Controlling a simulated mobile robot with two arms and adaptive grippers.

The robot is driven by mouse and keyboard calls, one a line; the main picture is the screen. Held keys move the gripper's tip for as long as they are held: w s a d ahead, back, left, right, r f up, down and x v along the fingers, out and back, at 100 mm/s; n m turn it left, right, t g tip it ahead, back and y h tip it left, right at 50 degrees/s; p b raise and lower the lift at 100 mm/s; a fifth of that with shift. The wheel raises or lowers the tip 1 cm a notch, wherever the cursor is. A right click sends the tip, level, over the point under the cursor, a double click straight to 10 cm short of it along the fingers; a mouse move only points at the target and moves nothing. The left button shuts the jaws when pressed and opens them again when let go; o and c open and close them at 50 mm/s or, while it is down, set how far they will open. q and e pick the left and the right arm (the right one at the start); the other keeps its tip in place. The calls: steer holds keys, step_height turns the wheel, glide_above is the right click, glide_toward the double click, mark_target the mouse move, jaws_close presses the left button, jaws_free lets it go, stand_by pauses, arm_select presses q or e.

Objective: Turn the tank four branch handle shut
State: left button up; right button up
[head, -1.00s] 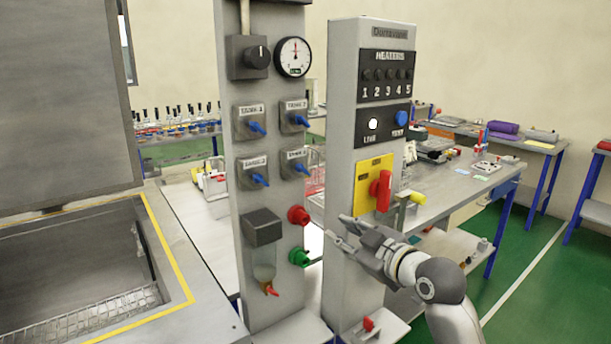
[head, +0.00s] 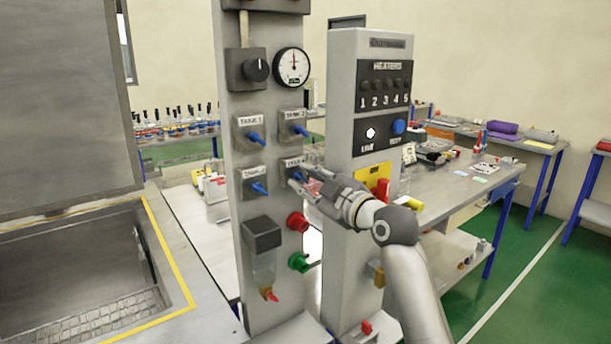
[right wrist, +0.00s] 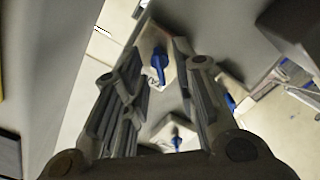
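The tank four branch handle (head: 300,176) is a small blue lever on a grey plate, lower right of the group on the grey panel (head: 275,222). Its label is too small to read clearly. My right gripper (head: 298,180) is open at this handle and covers part of it in the head view. In the right wrist view the blue handle (right wrist: 160,64) shows between the two spread fingers (right wrist: 158,75), with a gap on either side. I cannot tell whether a finger touches it. My left gripper is not in view.
Similar blue handles for tank one (head: 255,138), tank two (head: 299,130) and the lower left plate (head: 259,188) are close by. A red button (head: 297,221) and a green one (head: 298,262) sit below. The heaters column (head: 348,225) stands just right.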

steer(key=shift+w+a, duration=0.35)
steer(key=shift+w, duration=0.15)
steer(key=shift+c, duration=0.3)
jaws_close()
steer(key=shift+m, duration=0.3)
steer(key=m+p, duration=0.2)
steer(key=m, duration=0.1)
steer(key=shift+r, duration=0.1)
steer(key=m+p, duration=0.8)
steer(key=m, duration=0.6)
steer(key=shift+m, duration=0.3)
